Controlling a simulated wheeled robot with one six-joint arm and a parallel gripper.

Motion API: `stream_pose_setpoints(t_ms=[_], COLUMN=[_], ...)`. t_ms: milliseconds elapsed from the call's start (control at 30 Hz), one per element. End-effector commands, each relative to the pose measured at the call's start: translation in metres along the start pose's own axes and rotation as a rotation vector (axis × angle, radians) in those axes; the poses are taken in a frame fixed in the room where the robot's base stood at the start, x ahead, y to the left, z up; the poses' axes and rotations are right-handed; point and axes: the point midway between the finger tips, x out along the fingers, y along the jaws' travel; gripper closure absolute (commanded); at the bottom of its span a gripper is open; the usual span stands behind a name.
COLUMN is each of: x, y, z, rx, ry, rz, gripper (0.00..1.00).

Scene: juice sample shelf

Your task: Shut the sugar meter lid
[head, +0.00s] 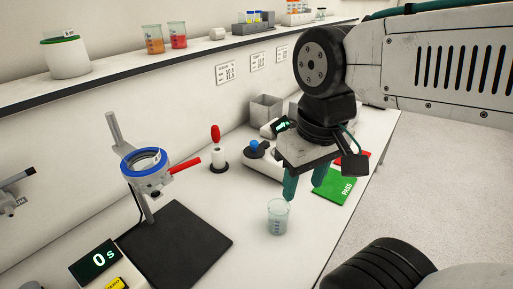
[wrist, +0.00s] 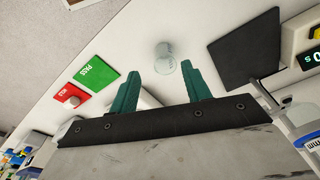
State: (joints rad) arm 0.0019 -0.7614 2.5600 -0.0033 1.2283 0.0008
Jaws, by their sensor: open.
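The likely sugar meter (head: 262,168) is a white device on the bench in the head view, with a blue knob (head: 254,145) on a dark part and a green-lit display (head: 282,125) behind. My arm and gripper hide its right side, and I cannot tell how its lid stands. My gripper (head: 305,182) hangs in front of and right of it, teal fingers pointing down, apart and empty. In the wrist view my gripper (wrist: 161,72) is also open, with little of the meter clear behind it.
A glass beaker (head: 278,217) stands just below my fingers. A green PASS pad (head: 335,187) lies to the right. A red-handled tool (head: 216,150) stands left of the meter. A ring stand on a black plate (head: 177,248) is at left. Bare bench lies around the beaker.

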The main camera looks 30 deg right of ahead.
Motion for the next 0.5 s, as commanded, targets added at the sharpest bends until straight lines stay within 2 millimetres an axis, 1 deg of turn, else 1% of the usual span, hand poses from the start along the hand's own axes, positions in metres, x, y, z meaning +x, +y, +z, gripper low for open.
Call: stream_pose_setpoints(t_ms=[33,67,100,167,267,367,467,500], x=[0.000,0.000,0.002,0.005,0.011,0.011,0.008,0.006], y=[0.000,0.000,0.000,-0.001,-0.001,-0.001,-0.001,-0.001], z=[0.000,0.000,-0.001,-0.002,-0.010,-0.032,-0.060,-0.072], rx=[0.000,-0.001,-0.001,-0.002,-0.005,-0.010,-0.026,-0.036], ry=[0.000,-0.002,-0.008,-0.027,-0.073,-0.115,-0.154,-0.168], rz=[0.000,0.000,0.000,0.000,0.000,0.002,0.007,0.009], gripper=[0.63,0.72,0.83,0.99,1.00,1.00,1.00,1.00])
